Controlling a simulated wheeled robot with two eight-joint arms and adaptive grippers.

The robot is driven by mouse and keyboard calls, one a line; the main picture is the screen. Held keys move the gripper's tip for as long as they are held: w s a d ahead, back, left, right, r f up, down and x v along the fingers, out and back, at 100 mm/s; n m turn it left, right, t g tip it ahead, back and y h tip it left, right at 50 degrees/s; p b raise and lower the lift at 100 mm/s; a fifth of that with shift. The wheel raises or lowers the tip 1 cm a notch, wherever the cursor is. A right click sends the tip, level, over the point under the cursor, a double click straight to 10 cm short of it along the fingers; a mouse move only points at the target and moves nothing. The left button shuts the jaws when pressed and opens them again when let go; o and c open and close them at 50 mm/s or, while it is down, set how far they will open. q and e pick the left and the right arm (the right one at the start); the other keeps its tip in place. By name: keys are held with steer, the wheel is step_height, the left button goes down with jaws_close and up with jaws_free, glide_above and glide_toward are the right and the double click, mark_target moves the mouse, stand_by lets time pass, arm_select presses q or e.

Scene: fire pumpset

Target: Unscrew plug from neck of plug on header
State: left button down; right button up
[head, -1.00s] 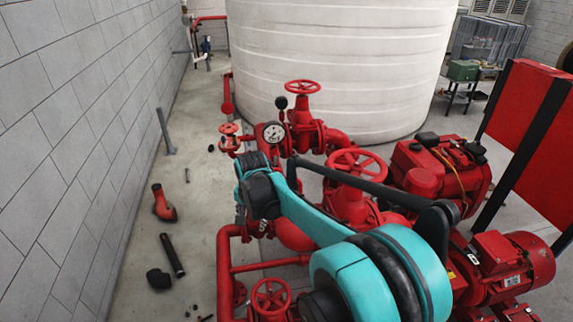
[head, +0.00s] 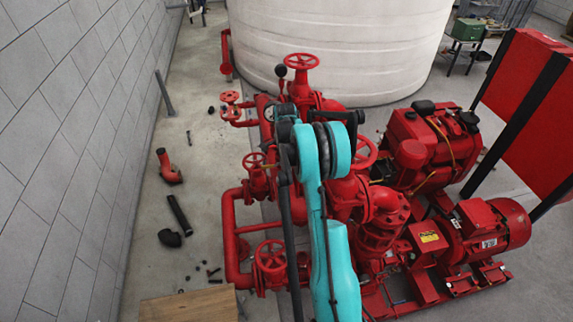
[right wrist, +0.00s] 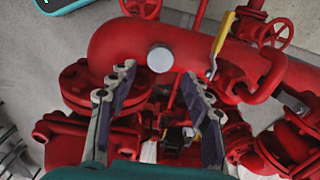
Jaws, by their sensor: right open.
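The plug (right wrist: 160,58) is a round, light grey disc on the side of the thick red header pipe (right wrist: 210,52) in the right wrist view. My right gripper (right wrist: 158,74) is open, with its two fingers spread to the left and right below the plug. The fingertips look apart from it, and nothing is between them. The plug's neck is hidden behind its face. In the head view my turquoise arm covers the middle of the pumpset, so the plug and right gripper cannot be made out there. My left gripper is in neither view.
A yellow-handled lever (right wrist: 222,33) stands right of the plug. Red handwheels (head: 271,256) and valves crowd around the arm. A wooden surface (head: 190,305) is at the bottom edge. Loose pipe pieces (head: 178,212) lie on the floor by the left wall. A white tank (head: 345,50) stands behind.

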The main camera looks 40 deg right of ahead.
steer(key=shift+f+b, duration=0.85)
steer(key=shift+f, duration=1.9)
steer(key=shift+c, duration=0.2)
